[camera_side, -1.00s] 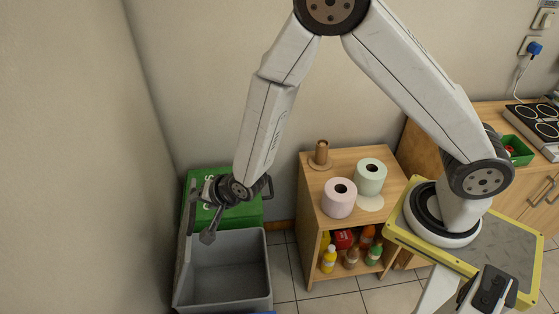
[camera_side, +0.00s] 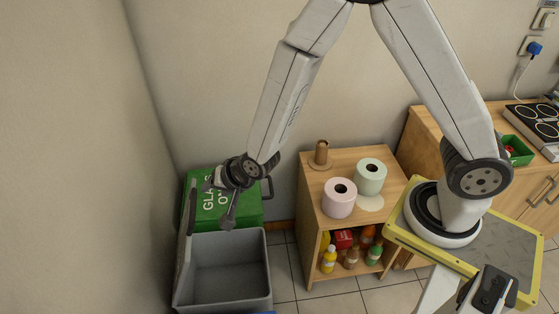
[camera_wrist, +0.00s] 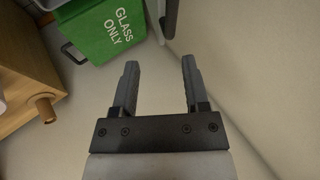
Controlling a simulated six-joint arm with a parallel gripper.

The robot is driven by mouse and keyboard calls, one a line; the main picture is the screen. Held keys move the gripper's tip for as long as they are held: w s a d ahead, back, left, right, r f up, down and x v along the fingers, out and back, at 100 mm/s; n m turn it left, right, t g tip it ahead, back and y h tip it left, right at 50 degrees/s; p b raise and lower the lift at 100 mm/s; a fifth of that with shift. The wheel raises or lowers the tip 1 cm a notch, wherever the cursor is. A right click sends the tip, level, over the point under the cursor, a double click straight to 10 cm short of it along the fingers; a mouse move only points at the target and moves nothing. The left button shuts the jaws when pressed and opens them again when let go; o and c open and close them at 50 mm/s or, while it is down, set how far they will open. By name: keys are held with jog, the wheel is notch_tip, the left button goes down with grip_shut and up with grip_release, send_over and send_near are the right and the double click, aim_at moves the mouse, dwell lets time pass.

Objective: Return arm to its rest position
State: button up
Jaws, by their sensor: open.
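My gripper (camera_side: 228,208) hangs in the air above the back of the grey bin, in front of the green bin, in the side view. In the wrist view my gripper (camera_wrist: 158,85) has its two dark fingers well apart, with nothing between them. It touches nothing that I can see. My arm reaches from its yellow-edged base at the right up and over to the left.
A grey open bin (camera_side: 225,292) looks empty. Behind it stands a green "GLASS ONLY" bin (camera_side: 245,212), also in the wrist view (camera_wrist: 105,35). A wooden shelf (camera_side: 312,230) holds two paper rolls, a brown tube (camera_side: 321,154) and, below, several bottles. A wall is at the left.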

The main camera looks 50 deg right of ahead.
jog(key=s+d+r+n+g, duration=0.2)
jog(key=s+d+r+n, duration=0.2)
jog(key=s+d, duration=0.3)
jog(key=s+d+r+n+g+h, duration=0.1)
jog(key=s+d+r+n+g, duration=0.2)
jog(key=d, duration=0.5)
jog(key=s+r+n, duration=0.1)
jog(key=s+n, duration=0.1)
jog(key=s, duration=0.1)
jog(key=shift+s+d+r+h, duration=0.2)
jog(key=shift+s+d+h, duration=0.1)
jog(key=shift+s+d, duration=0.05)
